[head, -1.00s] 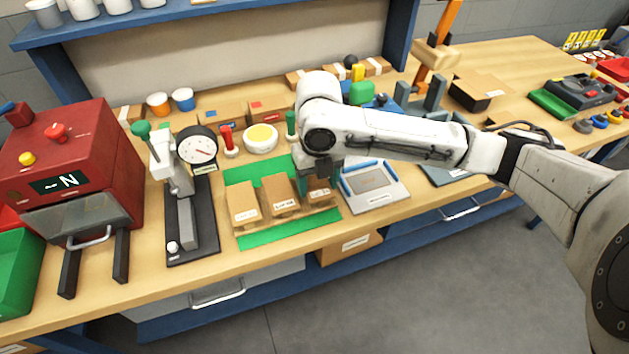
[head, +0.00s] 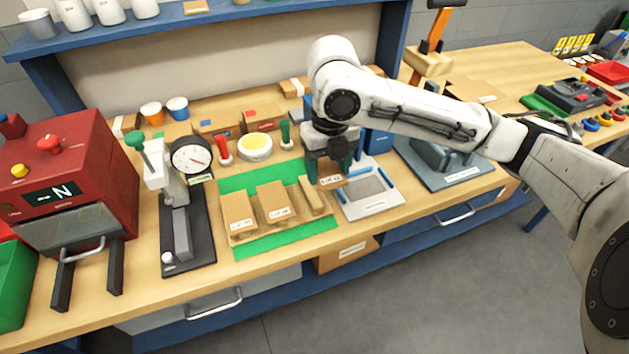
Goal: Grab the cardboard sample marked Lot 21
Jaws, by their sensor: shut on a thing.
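My gripper (head: 330,172) is shut on a small brown cardboard sample (head: 331,181). It holds the sample above the right end of the wooden rack, close to the grey tray. A white label shows on the sample's front, too small to read surely; the fingers hide much of the rest. Two more cardboard samples, the left one (head: 239,211) and the middle one (head: 273,202), rest in the rack (head: 312,196) on a green mat (head: 285,241). Their labels are also too small to read surely.
A grey tray with blue handles (head: 368,190) lies right of the mat. A black-based dial gauge stand (head: 188,225) and a red machine (head: 66,165) stand at left. Behind the mat are a yellow-topped white bowl (head: 255,148) and red and green handles.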

